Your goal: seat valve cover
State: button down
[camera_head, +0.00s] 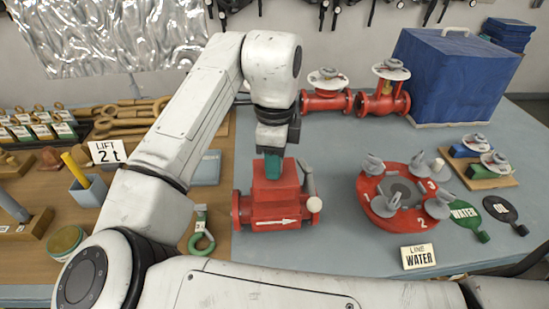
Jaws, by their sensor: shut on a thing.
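The red valve body (277,213) stands on the blue-grey bench, with a white arrow pointing right along its front. A red block-like upper part (275,183) rises from its middle. My gripper (272,157) points down right above it, shut on a small teal piece (273,169). The teal piece meets the top of the red upper part in the picture; I cannot tell whether it is seated or just above. The fingertips are mostly hidden by the gripper's dark body. A grey lever with a pale round end (314,204) is at the valve's right side.
A round red carousel (379,205) with several grey handles stands to the right, behind a "LINE WATER" card (418,256). Green and black tags (466,216) lie beside it. Red valves (327,102) and a blue-covered box (455,75) stand behind. Wooden-board tools (130,115) fill the left.

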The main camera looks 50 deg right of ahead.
jog(key=shift+f+b, duration=0.55)
jog(key=shift+f, duration=0.4)
jog(key=c, duration=0.8)
grip_release()
jog(key=shift+o, duration=0.2)
jog(key=shift+r, duration=0.1)
notch_tip(320, 180, up, 11)
jog(key=shift+f+b, duration=0.2)
jog(key=shift+b, duration=0.4)
jog(key=shift+s+f, duration=0.1)
